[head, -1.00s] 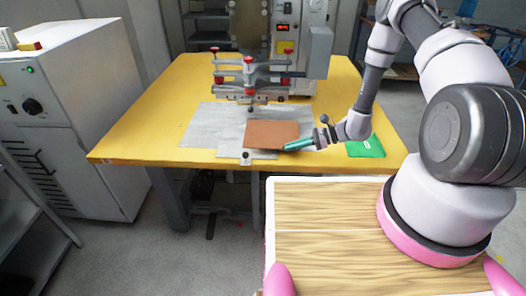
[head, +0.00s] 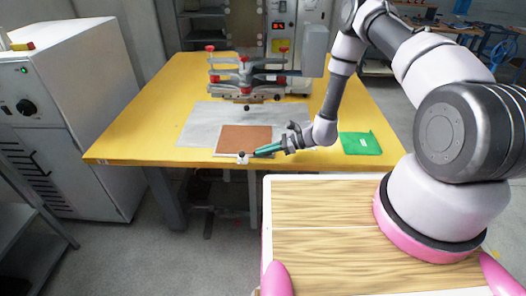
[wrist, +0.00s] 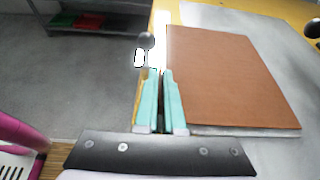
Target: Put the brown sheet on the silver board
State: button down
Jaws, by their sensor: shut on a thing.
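The brown sheet (head: 245,139) lies flat or nearly flat over the silver board (head: 224,156), covering most of it. Only thin pale strips of the board show along the sheet's front and left sides. I cannot tell whether the sheet touches it everywhere. My gripper (head: 257,152) reaches in from the right, its teal fingers shut on the sheet near its front edge. In the wrist view the sheet (wrist: 225,75) spreads to the right of the fingers (wrist: 160,74), with a pale board edge below. The exact grip is partly hidden by the fingers.
A grey mat (head: 197,126) lies on the yellow table (head: 130,130). A red-knobbed clamp fixture (head: 245,75) stands behind the sheet. A green sheet (head: 360,143) lies to the right. The table's left side is clear.

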jog(key=c, duration=1)
grip_release()
jog(key=shift+f, duration=0.1)
jog(key=v, duration=1.2)
jog(key=shift+r, duration=0.25)
